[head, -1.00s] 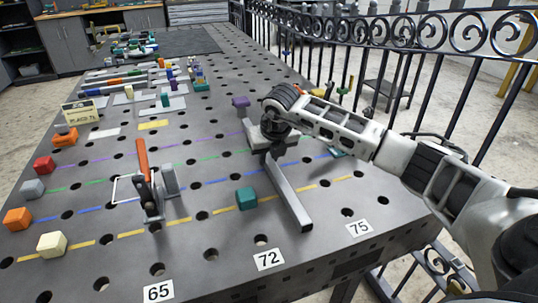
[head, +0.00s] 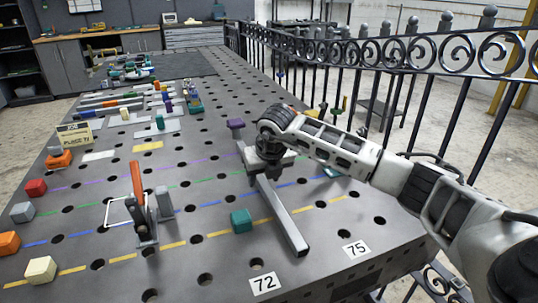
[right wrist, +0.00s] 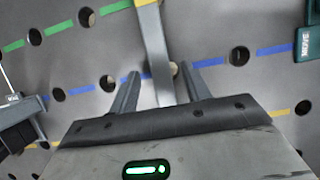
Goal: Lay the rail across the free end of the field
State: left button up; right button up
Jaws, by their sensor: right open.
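The rail, a long grey bar (head: 284,218), lies across the coloured dashed lines of the field on the perforated table. Its near end points toward the 72 and 75 labels; its far part is hidden under my right gripper (head: 268,155). In the right wrist view, the rail (right wrist: 154,55) runs between the two spread fingers of my right gripper (right wrist: 160,85), with a gap visible on each side. That gripper is open; whether it touches the rail I cannot tell. My left gripper is not in view.
A teal block (head: 241,221) stands left of the rail. An upright clamp with an orange handle (head: 137,180) stands further left. A purple block (head: 236,125) is behind my gripper. Coloured cubes line the left edge, including a cream one (head: 40,270). A black railing (head: 400,55) borders the right side.

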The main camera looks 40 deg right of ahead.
jog(key=v, duration=1.5)
jog(key=shift+b, duration=0.45)
